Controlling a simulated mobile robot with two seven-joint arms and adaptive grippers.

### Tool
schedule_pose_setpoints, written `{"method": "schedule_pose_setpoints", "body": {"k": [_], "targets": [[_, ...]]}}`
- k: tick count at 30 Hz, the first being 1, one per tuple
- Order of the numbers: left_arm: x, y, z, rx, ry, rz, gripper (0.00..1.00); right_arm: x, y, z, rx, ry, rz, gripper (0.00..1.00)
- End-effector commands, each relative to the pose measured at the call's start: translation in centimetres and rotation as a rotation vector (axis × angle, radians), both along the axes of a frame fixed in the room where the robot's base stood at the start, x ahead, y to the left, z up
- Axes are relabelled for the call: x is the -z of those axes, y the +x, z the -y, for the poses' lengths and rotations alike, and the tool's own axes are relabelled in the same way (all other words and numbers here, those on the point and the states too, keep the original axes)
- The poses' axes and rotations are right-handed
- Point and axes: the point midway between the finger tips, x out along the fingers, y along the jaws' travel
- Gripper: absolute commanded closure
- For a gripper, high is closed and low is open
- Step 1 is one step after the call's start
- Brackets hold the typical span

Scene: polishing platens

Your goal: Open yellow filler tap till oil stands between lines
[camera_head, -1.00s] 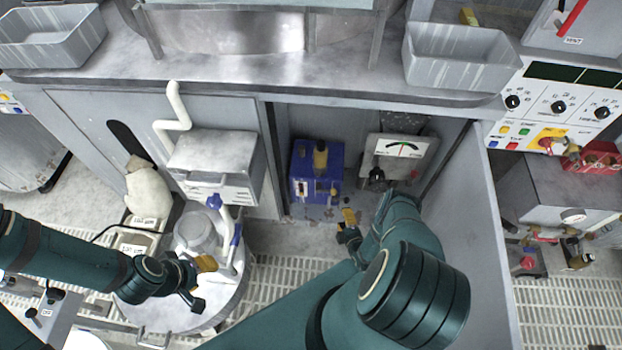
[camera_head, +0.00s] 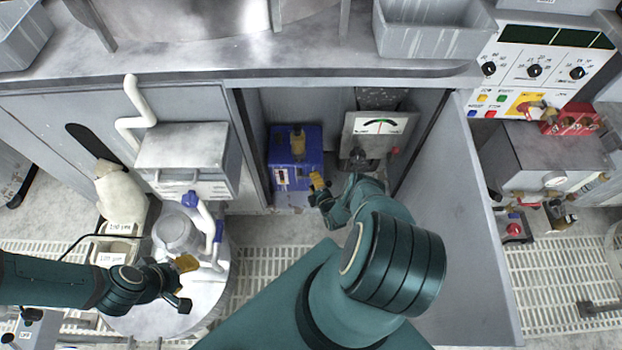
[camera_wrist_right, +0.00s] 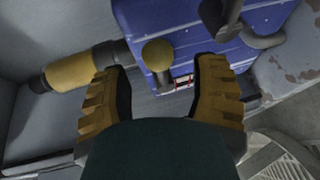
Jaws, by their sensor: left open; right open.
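A blue oil unit (camera_head: 283,147) stands inside the open cabinet, with a yellow-and-dark cylinder (camera_head: 298,142) on top. In the right wrist view, the blue unit (camera_wrist_right: 190,30) fills the upper middle. A round yellow knob (camera_wrist_right: 157,54), likely the filler tap, shows between and beyond my right fingertips. Just below it is a small pale gauge with red lines (camera_wrist_right: 183,82), partly hidden; its oil level cannot be read. My right gripper (camera_head: 321,190) is open and empty, close in front of the unit. My left gripper (camera_head: 184,284) is open and empty, by the round white vessel.
A dial gauge (camera_head: 381,125) stands right of the blue unit. The open cabinet door (camera_head: 437,215) bounds my right arm's right side. A white vessel (camera_head: 178,235) with blue-handled pipes stands left. A control panel (camera_head: 540,75) is at upper right.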

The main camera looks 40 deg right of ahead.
Motion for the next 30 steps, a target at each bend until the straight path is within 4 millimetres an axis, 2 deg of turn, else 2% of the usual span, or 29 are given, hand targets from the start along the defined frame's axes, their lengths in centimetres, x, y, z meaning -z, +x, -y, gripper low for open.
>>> {"method": "schedule_pose_setpoints", "body": {"k": [6, 18, 23, 24, 30], "targets": [[1.2, 0.2, 0.0, -0.001, 0.001, 0.006, 0.54, 0.5, 2.3, 0.7, 0.000, 0.000, 0.001, 0.40], [1.3, 0.3, 0.0, -0.002, 0.001, 0.007, 0.54, 0.5, 2.7, 0.8, 0.000, 0.000, 0.000, 0.41], [1.3, 0.3, 0.0, -0.002, 0.001, 0.007, 0.54, 0.5, 2.7, 0.8, 0.000, 0.000, 0.000, 0.97], [1.3, 0.3, 0.0, -0.002, 0.001, 0.007, 0.54, 0.5, 2.7, 0.8, 0.000, 0.000, 0.000, 1.00], [1.3, 0.2, 0.0, -0.002, 0.001, 0.007, 0.54, 0.5, 2.7, 0.8, 0.000, 0.000, -0.001, 1.00]]}}
